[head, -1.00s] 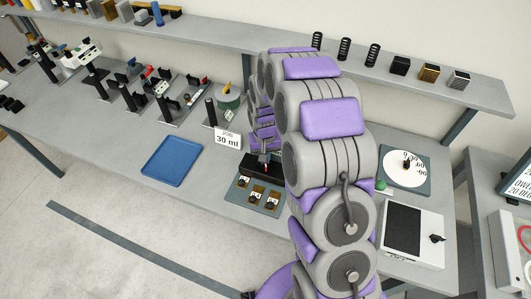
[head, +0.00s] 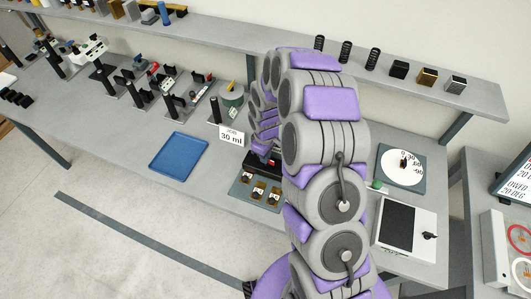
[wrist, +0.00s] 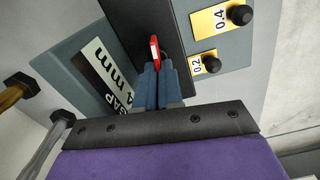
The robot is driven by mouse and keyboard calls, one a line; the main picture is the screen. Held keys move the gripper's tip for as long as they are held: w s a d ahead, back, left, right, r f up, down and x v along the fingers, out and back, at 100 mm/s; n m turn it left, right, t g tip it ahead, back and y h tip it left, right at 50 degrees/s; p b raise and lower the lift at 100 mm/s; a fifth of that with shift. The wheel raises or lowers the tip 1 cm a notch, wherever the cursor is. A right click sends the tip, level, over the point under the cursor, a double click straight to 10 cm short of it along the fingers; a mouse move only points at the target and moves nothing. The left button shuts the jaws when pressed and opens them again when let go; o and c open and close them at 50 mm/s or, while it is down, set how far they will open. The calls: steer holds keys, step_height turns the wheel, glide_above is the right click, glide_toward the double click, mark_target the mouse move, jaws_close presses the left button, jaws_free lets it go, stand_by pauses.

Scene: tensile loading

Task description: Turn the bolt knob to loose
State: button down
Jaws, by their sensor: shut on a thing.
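In the wrist view my gripper (wrist: 158,70) has its two blue fingers close together. A small red piece with a pale face (wrist: 154,47) shows right at the fingertips, and the fingers are shut on it. It stands against a black block (wrist: 150,20). The fingers hide most of how it is held. In the head view my gripper (head: 262,147) is over the black block, largely hidden behind my arm. I cannot tell which part is the bolt knob.
Beside the block is a grey-blue plate (head: 241,188) with black knobs; tags 0.2 (wrist: 197,66) and 0.4 (wrist: 220,18) show. A GAP 4 mm card (wrist: 107,75) lies left. A blue tray (head: 178,157), a 30 ml sign (head: 231,136) and a dial plate (head: 402,166) are on the bench.

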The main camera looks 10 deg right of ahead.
steer(key=shift+w+r+n+p, duration=0.15)
steer(key=shift+n+p, duration=0.15)
steer(key=shift+n, duration=0.6)
steer(key=c, duration=1.6)
jaws_free()
steer(key=shift+o, duration=0.2)
steer(key=shift+a, duration=0.1)
step_height(320, 180, up, 17)
steer(key=p, duration=0.1)
